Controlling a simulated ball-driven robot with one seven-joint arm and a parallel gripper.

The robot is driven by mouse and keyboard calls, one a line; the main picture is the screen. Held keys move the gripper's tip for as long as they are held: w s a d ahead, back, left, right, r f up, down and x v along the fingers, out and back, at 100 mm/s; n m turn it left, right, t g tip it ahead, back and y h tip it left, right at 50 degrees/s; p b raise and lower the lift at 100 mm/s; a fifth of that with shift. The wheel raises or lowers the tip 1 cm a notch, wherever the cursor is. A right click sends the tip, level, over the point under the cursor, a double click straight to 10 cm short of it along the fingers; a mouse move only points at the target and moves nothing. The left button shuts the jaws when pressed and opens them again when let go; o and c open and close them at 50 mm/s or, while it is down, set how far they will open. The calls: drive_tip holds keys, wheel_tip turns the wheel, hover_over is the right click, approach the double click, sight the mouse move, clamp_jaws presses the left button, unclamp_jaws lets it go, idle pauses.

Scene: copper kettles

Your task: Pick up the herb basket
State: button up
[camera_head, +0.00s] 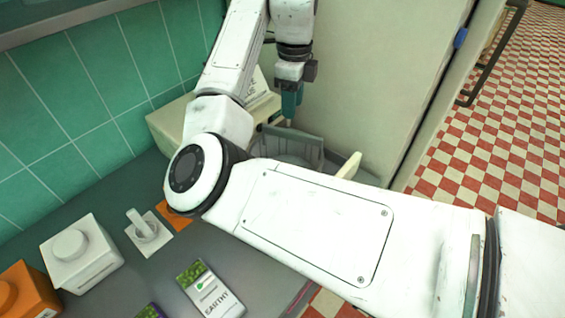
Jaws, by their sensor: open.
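My gripper (289,122) hangs at the top middle, pointing down, with teal fingers below a dark wrist. It is open and seems empty. Just below it is a grey, basket-like container (300,147) with a pale piece (349,166) sticking up at its right. My white forearm hides its lower part, so I cannot tell what is in it. I cannot tell for sure whether this is the herb basket. The fingertips are close to its upper left edge; contact is unclear.
A cream box with lettering (172,122) stands behind my arm, against green tiles. On the grey counter (150,272) are a white canister (82,255), an orange canister (26,292), a small white piece with an upright handle (147,232) and a green-and-white packet (210,291). A pale cabinet wall (375,75) stands right of the gripper.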

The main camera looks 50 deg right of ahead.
sight(292, 131)
drive_tip(key=f, duration=0.2)
drive_tip(key=f+p, duration=0.1)
drive_tip(key=f, duration=0.2)
drive_tip(key=f+p, duration=0.1)
drive_tip(key=f, duration=0.2)
drive_tip(key=shift+s+a+f, duration=0.25)
drive_tip(key=shift+s+a, duration=0.05)
drive_tip(key=shift+a, duration=0.05)
drive_tip(key=shift+f, duration=0.4)
drive_tip(key=shift+f, duration=0.25)
clamp_jaws()
idle(1.3)
